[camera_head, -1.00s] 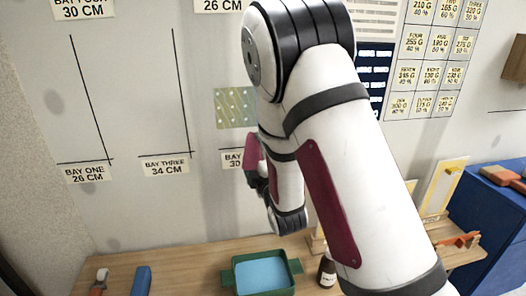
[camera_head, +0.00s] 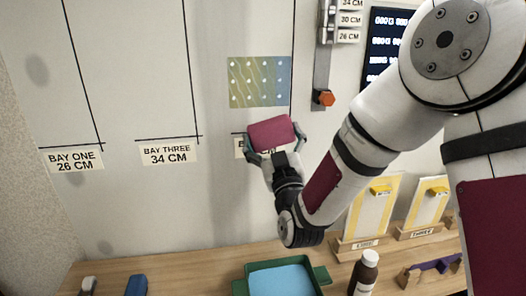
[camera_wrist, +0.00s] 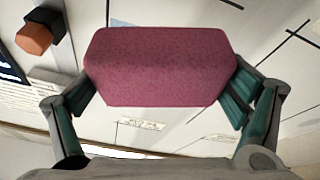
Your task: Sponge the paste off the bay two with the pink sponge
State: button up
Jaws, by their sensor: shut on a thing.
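My gripper (camera_head: 273,139) is shut on the pink sponge (camera_head: 271,131), one finger on each end of it. The sponge also fills the middle of the wrist view (camera_wrist: 160,66). It is in front of the wall, just below a patterned patch (camera_head: 259,81) of yellow-green and blue with white dots. I cannot tell whether the sponge touches the wall. The sponge and gripper hide most of a bay label (camera_head: 239,147), so its name cannot be read. The labels for bay one (camera_head: 72,160) and bay three (camera_head: 168,153) show to the left.
A green tray with blue inside (camera_head: 240,287) stands on the wooden bench (camera_head: 200,262). A brown bottle (camera_head: 365,274) stands right of it. Yellow-framed stands (camera_head: 371,212) are at the right. An orange knob (camera_head: 326,98) hangs on the wall right of the patch.

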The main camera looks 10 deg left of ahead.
aim_at(261, 136)
jog(key=shift+s+a+r+m+y+b, duration=0.15)
jog(key=shift+s+a+m+b, duration=0.1)
jog(key=shift+a, duration=0.45)
jog(key=shift+s+a+r+m+y+b, duration=0.15)
jog(key=shift+s+a+m+b, duration=0.1)
jog(key=shift+a, duration=0.45)
jog(key=shift+f+b, duration=0.1)
jog(key=shift+b, duration=0.4)
jog(key=shift+w+a+b, duration=0.3)
jog(key=shift+w+b, duration=0.2)
jog(key=shift+w, duration=0.5)
jog(key=shift+w+a+b, duration=0.25)
jog(key=shift+w+b, duration=0.3)
jog(key=shift+w, duration=0.45)
jog(key=shift+w+a+b, duration=0.3)
jog(key=shift+w+b, duration=0.2)
jog(key=shift+w, duration=0.65)
jog(key=shift+w+a, duration=0.2)
jog(key=shift+w, duration=0.4)
jog(key=shift+w+a, duration=0.2)
jog(key=shift+w, duration=0.4)
jog(key=shift+r, duration=0.3)
jog(key=shift+s+r, duration=0.1)
jog(key=shift+r, duration=5.8)
